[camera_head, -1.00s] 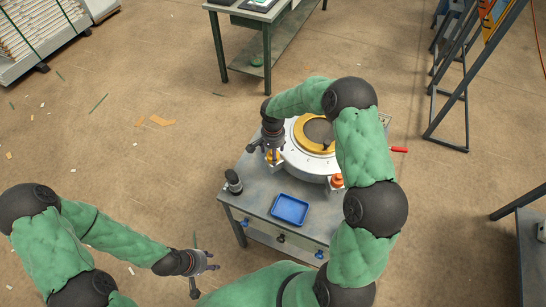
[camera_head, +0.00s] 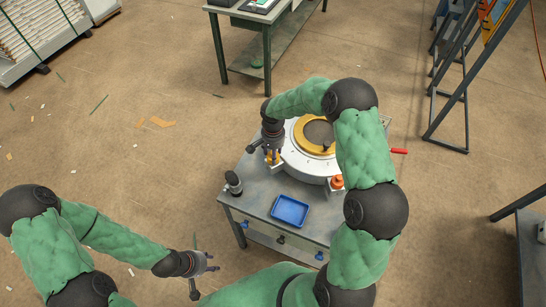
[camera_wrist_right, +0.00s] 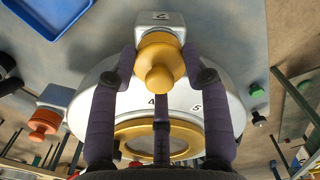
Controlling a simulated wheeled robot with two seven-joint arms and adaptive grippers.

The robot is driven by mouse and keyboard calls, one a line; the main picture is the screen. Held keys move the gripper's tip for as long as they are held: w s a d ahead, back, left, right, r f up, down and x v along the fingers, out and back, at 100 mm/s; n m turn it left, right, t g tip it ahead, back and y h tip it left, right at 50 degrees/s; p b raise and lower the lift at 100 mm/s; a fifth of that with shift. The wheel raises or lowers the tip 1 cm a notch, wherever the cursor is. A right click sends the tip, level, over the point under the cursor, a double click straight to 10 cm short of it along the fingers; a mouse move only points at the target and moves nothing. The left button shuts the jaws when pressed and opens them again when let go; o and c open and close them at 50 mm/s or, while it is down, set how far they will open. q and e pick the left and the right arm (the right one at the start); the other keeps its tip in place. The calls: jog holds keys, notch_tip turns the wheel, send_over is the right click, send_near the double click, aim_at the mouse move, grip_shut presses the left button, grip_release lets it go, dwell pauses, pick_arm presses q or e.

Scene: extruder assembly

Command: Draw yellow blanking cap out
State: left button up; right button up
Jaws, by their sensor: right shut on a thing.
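The yellow blanking cap (camera_wrist_right: 158,65) sits at a grey block marked 2 (camera_wrist_right: 158,20) on the rim of the round white machine (camera_wrist_right: 210,100). My right gripper (camera_wrist_right: 160,75) is shut on the cap, with a dark finger on either side of it. In the head view the right gripper (camera_head: 269,154) is at the left side of the machine, and little of the cap shows. Whether the cap is still seated in the block cannot be told. My left gripper (camera_head: 204,276) is open and empty, off the left front of the table.
The grey table (camera_head: 252,190) carries a blue tray (camera_head: 290,210) and a dark cylindrical part (camera_head: 233,183). An orange cap (camera_head: 337,182) sits at another block on the machine's front right. A red handle (camera_head: 398,151) sticks out at right.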

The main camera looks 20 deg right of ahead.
jog(key=shift+r+p, duration=1.65)
jog(key=shift+r, duration=1.9)
